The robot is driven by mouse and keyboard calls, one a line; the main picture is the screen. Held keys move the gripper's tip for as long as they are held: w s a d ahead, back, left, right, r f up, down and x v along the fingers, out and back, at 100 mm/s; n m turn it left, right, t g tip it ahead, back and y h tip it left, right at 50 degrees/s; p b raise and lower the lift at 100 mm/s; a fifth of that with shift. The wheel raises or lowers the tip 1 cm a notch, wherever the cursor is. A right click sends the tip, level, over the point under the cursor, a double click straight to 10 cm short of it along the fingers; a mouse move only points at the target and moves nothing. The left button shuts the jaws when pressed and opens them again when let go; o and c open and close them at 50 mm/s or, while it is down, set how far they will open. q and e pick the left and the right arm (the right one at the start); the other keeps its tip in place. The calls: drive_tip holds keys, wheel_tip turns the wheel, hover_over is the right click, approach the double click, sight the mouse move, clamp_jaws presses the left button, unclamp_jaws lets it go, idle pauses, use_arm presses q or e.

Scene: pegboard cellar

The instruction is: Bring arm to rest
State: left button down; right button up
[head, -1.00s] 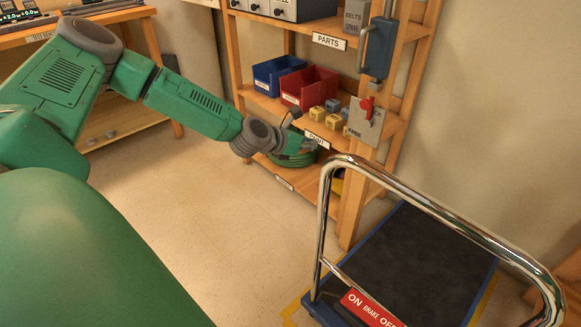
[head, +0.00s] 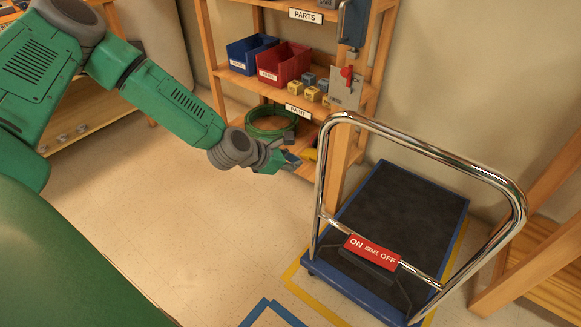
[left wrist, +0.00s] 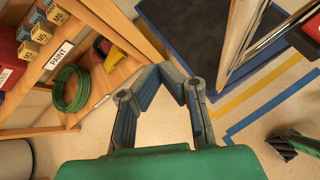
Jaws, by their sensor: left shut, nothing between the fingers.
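My left gripper (head: 289,162) reaches in from the left in the head view, in the air in front of the wooden shelf (head: 268,92) and left of the trolley handle. Its fingers are shut on nothing. In the left wrist view the fingers of my left gripper (left wrist: 165,70) point up the picture, with bare floor below and nothing held. At the right edge of that view a green part with a dark end shows, likely my right gripper (left wrist: 283,147); its jaws cannot be made out. My right arm does not show in the head view.
A trolley (head: 400,230) with a chrome handle (head: 430,148) and red brake sign (head: 372,252) stands right of the gripper. The shelf holds a blue bin (head: 250,54), a red bin (head: 284,66), small blocks and a green hose coil (head: 270,122). Floor at centre left is clear.

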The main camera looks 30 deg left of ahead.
use_arm(q)
drive_tip(key=shift+s+d+f+m, duration=0.2)
drive_tip(key=shift+s+d+m, duration=0.1)
drive_tip(key=shift+s+d, duration=0.2)
drive_tip(key=s+d+f+m+g+p, duration=0.2)
drive_tip(key=s+d+m+g, duration=0.1)
drive_tip(key=s+d+m, duration=0.4)
drive_tip(key=s+d+f+m+g+p, duration=0.2)
drive_tip(key=s+d+f+m, duration=0.1)
drive_tip(key=s+m, duration=0.4)
drive_tip(key=s+a+r+m+g+y+p, duration=0.1)
drive_tip(key=s+a+m+g+y, duration=0.1)
drive_tip(key=s+m, duration=0.5)
drive_tip(key=s+a+r+m+g+y+p, duration=0.1)
drive_tip(key=s+a+m+g+p, duration=0.1)
drive_tip(key=s+a+m, duration=0.2)
drive_tip(key=s+m, duration=0.3)
drive_tip(key=s, duration=0.4)
drive_tip(key=shift+s+a+r+m+y, duration=0.15)
drive_tip(key=shift+s+m+y, duration=0.2)
drive_tip(key=shift+m+y, duration=0.05)
